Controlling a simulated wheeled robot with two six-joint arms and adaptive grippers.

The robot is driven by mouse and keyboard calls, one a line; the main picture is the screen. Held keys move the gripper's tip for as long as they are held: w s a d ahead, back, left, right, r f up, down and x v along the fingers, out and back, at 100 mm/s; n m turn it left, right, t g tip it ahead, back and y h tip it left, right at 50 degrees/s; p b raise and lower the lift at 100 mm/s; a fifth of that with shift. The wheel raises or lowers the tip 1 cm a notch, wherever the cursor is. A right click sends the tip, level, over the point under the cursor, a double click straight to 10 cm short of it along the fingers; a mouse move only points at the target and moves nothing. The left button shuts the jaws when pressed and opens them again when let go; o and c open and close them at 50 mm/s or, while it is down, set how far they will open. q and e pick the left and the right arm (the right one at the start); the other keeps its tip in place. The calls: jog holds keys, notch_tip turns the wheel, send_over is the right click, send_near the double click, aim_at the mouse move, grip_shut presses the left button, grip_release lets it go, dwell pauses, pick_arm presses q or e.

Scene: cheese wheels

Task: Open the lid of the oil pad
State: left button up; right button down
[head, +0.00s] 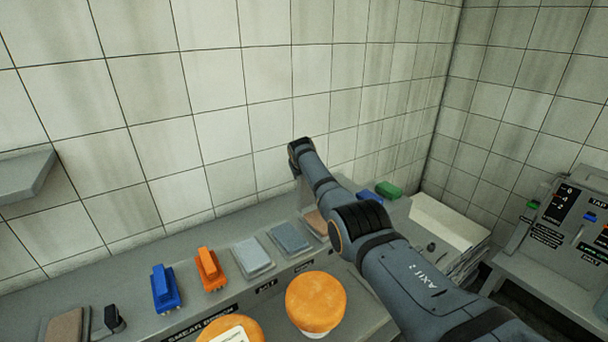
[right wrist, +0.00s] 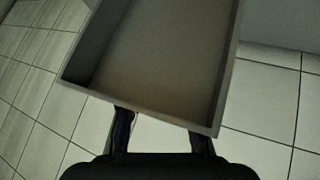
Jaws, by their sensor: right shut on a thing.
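My right gripper (right wrist: 160,132) is shut on a grey, shallow, hollow lid (right wrist: 165,60). The right wrist view shows the lid's inside and rim, tilted, with tiled wall around it. In the head view my right arm comes in from the right and reaches toward the wall; it hides the fingers and most of the lid. Just below the wrist a brownish pad (head: 316,222) shows partly uncovered on the bench. Its label is hidden or too small to read, so I cannot tell whether it is the oil pad. My left gripper is not in view.
The bench (head: 130,339) holds a grey pad (head: 252,257), a blue-grey pad (head: 290,238), a blue stamp (head: 165,288) and an orange stamp (head: 210,270). Two orange cheese wheels, one clearly visible (head: 315,300), stand in front. Blue and green blocks (head: 389,188) lie beyond my arm.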

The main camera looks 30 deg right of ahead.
jog(key=shift+a+f, duration=0.3)
jog(key=shift+a, duration=0.05)
dwell(0.5)
jog(key=c, duration=1.6)
grip_release()
jog(key=shift+c, duration=0.2)
jog(key=o, duration=0.6)
jog(key=shift+w+a+r, duration=0.1)
jog(key=shift+w+a, duration=0.1)
jog(key=shift+w, duration=0.05)
jog(key=v, duration=1.2)
